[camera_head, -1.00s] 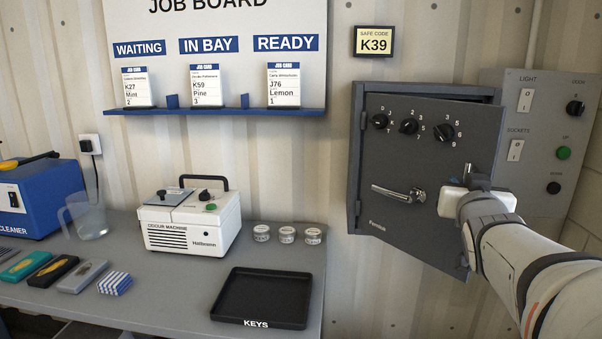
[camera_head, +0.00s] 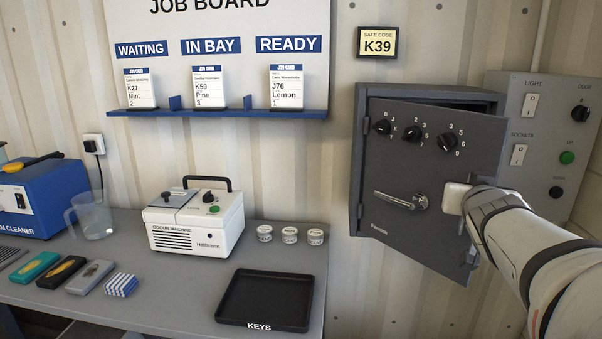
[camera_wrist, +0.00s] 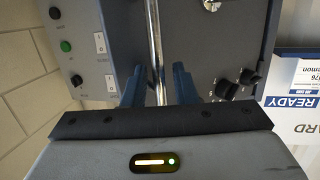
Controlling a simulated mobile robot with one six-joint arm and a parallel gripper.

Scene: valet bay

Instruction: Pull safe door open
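The dark grey safe (camera_head: 362,150) hangs on the wall at the right of the head view. Its door (camera_head: 405,235) stands ajar, hinged at the left, with its right edge swung out and a dark gap at the top. A silver lever handle (camera_head: 395,201) and three dials (camera_head: 415,132) are on the door face. My gripper (camera_head: 458,198) is at the door's right edge, right of the handle; its fingertips are hard to see there.
A grey control panel (camera_head: 545,120) with switches and buttons is on the wall right of the safe, close behind the open door edge. The bench (camera_head: 200,290) at left holds a black keys tray (camera_head: 262,300), small tins and a white machine (camera_head: 195,225).

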